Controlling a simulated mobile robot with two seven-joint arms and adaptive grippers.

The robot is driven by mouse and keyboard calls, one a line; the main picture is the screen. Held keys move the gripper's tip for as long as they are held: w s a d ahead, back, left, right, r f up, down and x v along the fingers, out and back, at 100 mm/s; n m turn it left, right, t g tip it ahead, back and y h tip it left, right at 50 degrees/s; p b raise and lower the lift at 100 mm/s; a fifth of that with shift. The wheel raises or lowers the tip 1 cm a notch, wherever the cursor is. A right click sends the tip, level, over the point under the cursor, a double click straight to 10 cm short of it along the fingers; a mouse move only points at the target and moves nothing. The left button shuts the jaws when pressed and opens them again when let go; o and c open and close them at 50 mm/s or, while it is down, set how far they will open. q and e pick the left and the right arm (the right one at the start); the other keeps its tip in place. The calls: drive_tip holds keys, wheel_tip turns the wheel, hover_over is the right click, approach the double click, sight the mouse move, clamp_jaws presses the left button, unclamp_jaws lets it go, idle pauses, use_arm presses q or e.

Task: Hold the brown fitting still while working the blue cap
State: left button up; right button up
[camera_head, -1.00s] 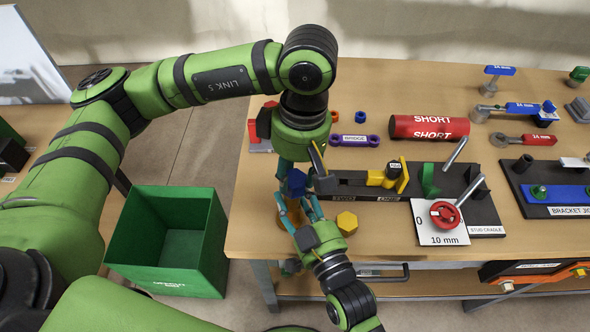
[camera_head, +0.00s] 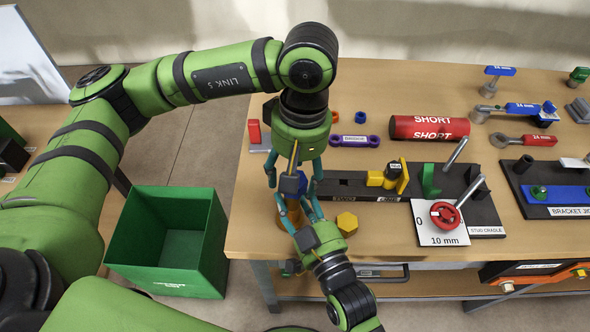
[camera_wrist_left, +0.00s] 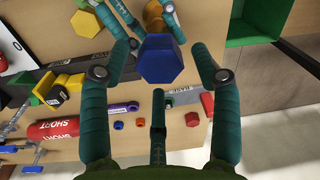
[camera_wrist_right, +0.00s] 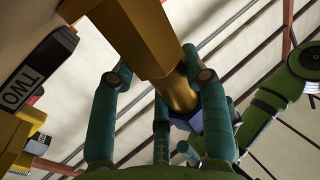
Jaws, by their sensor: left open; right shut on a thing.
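The brown fitting (camera_head: 282,220) stands near the table's front left edge, partly hidden in the head view. My right gripper (camera_head: 298,212) is shut on it from the front; its fingers lie on both sides of the brown body (camera_wrist_right: 172,80) in the right wrist view. The blue hexagonal cap (camera_wrist_left: 161,58) sits at the fitting's end; a little of it also shows in the right wrist view (camera_wrist_right: 190,121). My left gripper (camera_wrist_left: 160,45) is open above the cap, fingers spread on either side with visible gaps. In the head view, my left gripper (camera_head: 292,182) mostly hides the cap.
A black rack (camera_head: 340,180) with a yellow block (camera_head: 380,179) lies just right of the grippers. A yellow hexagonal piece (camera_head: 347,222) is close to my right gripper. A green bin (camera_head: 205,245) stands on the floor left of the table. A red cylinder (camera_head: 428,128) lies further back.

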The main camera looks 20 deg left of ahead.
use_arm(q)
drive_tip(key=shift+w+d+r, duration=0.1)
drive_tip(key=shift+r, duration=1.3)
drive_tip(key=shift+w+d+r, duration=0.1)
drive_tip(key=shift+r, duration=1.3)
use_arm(e)
drive_tip(key=shift+f, duration=0.4)
use_arm(q)
wheel_tip(320, 180, up, 12)
drive_tip(key=shift+w+d, duration=0.2)
drive_tip(key=shift+d, duration=0.15)
use_arm(e)
drive_tip(key=o, duration=1.4)
drive_tip(key=shift+c, duration=0.2)
use_arm(q)
drive_tip(key=shift+w, duration=0.1)
use_arm(e)
drive_tip(key=shift+r, duration=0.15)
